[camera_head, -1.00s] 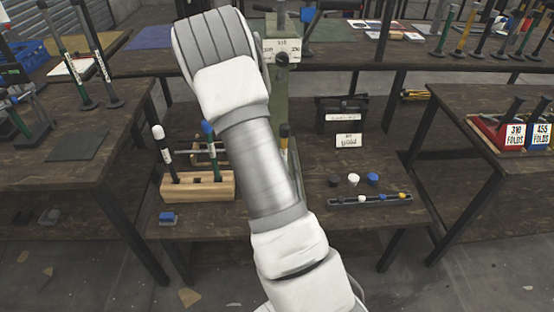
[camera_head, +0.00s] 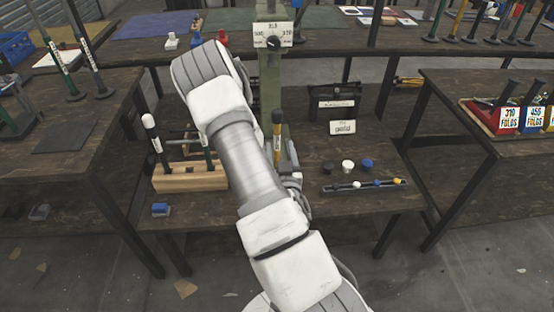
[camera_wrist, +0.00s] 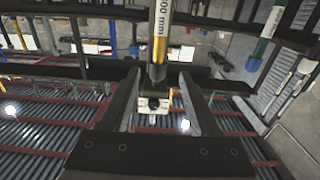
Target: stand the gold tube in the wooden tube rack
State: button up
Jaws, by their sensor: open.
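The gold tube (camera_head: 277,129) has a black cap and a gold band. It stands upright in front of the green press in the head view, its lower part hidden by my arm. In the wrist view, a tube with a gold band (camera_wrist: 159,53), a white "mm" label and a dark end appears between my fingers. My gripper (camera_wrist: 160,76) is open; its contact with the tube cannot be told. My arm hides it in the head view. The wooden tube rack (camera_head: 177,181) is on the bench at left, holding a white-capped dark tube (camera_head: 152,135) and a green tube (camera_head: 208,155).
The press (camera_head: 271,75) rises behind the gold tube. Right of it are a card (camera_head: 342,128), a dark box (camera_head: 333,103), loose caps (camera_head: 348,166) and a grey tray (camera_head: 340,188). A small blue block (camera_head: 160,210) lies before the rack. Side benches flank this one.

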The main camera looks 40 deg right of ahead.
jog(key=b+x, duration=0.4)
jog(key=x, duration=1)
jog(key=shift+d+r, duration=0.15)
jog(key=shift+r, duration=0.05)
grip_shut()
dwell(1.2)
